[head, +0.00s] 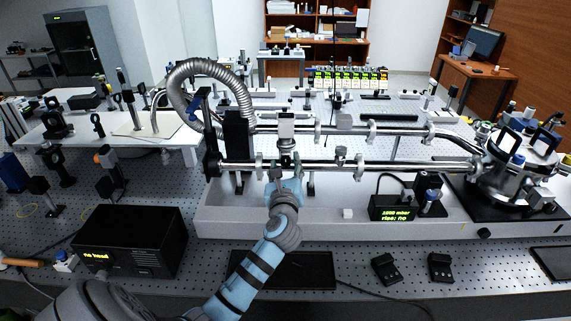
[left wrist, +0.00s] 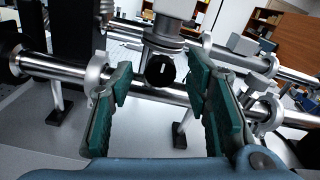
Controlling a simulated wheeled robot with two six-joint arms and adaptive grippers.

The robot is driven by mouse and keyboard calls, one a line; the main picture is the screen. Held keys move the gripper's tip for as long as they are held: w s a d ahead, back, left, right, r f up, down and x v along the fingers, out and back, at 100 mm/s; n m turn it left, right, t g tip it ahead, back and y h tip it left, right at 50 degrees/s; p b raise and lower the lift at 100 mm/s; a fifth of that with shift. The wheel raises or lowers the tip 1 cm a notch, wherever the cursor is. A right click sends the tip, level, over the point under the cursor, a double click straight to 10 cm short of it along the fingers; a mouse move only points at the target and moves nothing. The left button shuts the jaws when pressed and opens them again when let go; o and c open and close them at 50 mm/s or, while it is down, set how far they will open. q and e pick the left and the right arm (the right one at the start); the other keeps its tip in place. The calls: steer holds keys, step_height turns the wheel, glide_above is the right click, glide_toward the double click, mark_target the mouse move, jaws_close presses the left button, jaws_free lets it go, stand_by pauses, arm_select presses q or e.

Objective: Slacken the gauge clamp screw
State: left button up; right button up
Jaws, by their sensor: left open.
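My left gripper (head: 284,172) reaches up to the steel pipe from the front. In the left wrist view its two green-padded fingers (left wrist: 159,84) stand wide apart and hold nothing. Between them, farther in, is a round black knob (left wrist: 160,71) with a white mark, which looks like the clamp screw. It sits below a metal flange (left wrist: 160,42) under the gauge body, just in front of the pipe (left wrist: 140,86). I see no contact with the fingers. In the head view the gauge (head: 286,130) stands on the pipe, and the gripper hides the knob. My right gripper is out of view.
The pipe (head: 325,165) runs level, with clamp rings beside the fingers and a second pipe behind. A black box (head: 128,242) reads "no head". A ribbed hose (head: 205,70) arches at left. A chamber (head: 510,165) stands at right.

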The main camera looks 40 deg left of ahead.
arm_select(q)
steer(key=shift+w+a, duration=0.2)
steer(key=shift+w, duration=0.1)
steer(key=shift+r, duration=0.1)
steer(key=shift+s, duration=0.1)
jaws_close()
